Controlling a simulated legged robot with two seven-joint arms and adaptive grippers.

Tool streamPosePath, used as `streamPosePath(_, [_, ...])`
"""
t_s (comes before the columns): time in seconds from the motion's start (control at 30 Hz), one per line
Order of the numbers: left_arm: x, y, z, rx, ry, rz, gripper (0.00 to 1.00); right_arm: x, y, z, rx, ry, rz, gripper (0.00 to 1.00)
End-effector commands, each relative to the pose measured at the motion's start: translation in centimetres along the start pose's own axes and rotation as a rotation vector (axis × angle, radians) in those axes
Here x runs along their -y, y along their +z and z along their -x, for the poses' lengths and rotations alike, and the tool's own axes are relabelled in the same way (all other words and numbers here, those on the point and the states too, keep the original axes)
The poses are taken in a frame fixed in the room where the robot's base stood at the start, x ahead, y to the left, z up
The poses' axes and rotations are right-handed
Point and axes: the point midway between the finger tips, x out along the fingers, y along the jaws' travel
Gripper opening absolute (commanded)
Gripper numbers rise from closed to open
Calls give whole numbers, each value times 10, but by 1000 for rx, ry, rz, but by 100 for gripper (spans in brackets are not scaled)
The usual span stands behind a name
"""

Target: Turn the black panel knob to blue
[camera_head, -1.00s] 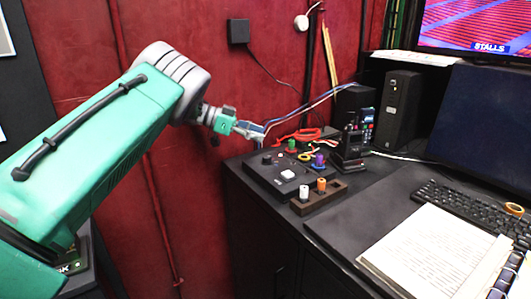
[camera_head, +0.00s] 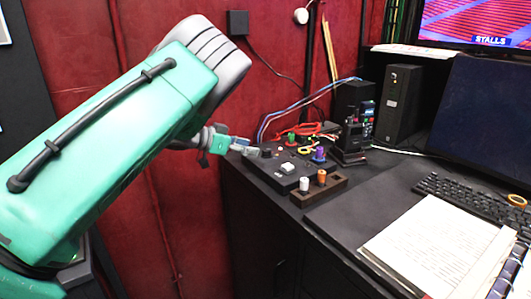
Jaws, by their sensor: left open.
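The dark control panel (camera_head: 262,168) lies on the near left corner of the black desk. A small black knob (camera_head: 266,153) stands on its left part, and a pale square button (camera_head: 287,168) sits to the right of it. Any colour marks around the knob are too small to read. My left gripper (camera_head: 247,150) reaches in from the left, with its fingertips just left of the knob. It is open, and I cannot tell whether a fingertip touches the knob. My right gripper is out of view.
A dark wooden holder (camera_head: 325,190) with a white and an orange peg stands right of the panel. Green and purple knobs and red cables (camera_head: 300,131) lie behind it. A black device (camera_head: 354,140), an open book (camera_head: 430,245) and a keyboard (camera_head: 470,200) are farther right.

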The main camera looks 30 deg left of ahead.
Motion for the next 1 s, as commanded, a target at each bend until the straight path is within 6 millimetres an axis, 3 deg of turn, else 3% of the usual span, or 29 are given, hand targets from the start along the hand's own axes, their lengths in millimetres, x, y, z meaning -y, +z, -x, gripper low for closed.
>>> streamPosePath(0.1, [-1, 1, -25, 0, 3, -2, 46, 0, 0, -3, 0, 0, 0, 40])
streamPosePath(0.3, [0, 1, -53, 0, 1, 0, 46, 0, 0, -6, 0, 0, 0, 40])
streamPosePath(0.73, [0, 0, -63, -1, 0, 1, 46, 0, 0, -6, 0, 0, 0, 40])
streamPosePath(0.77, [0, 0, -63, -1, 0, 1, 39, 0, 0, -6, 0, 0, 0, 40])
streamPosePath(0.87, [0, 0, -62, -1, 0, 1, 4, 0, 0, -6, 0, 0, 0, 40])
streamPosePath(1.0, [0, 0, -62, 0, 0, 1, 0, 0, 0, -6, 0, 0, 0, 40])
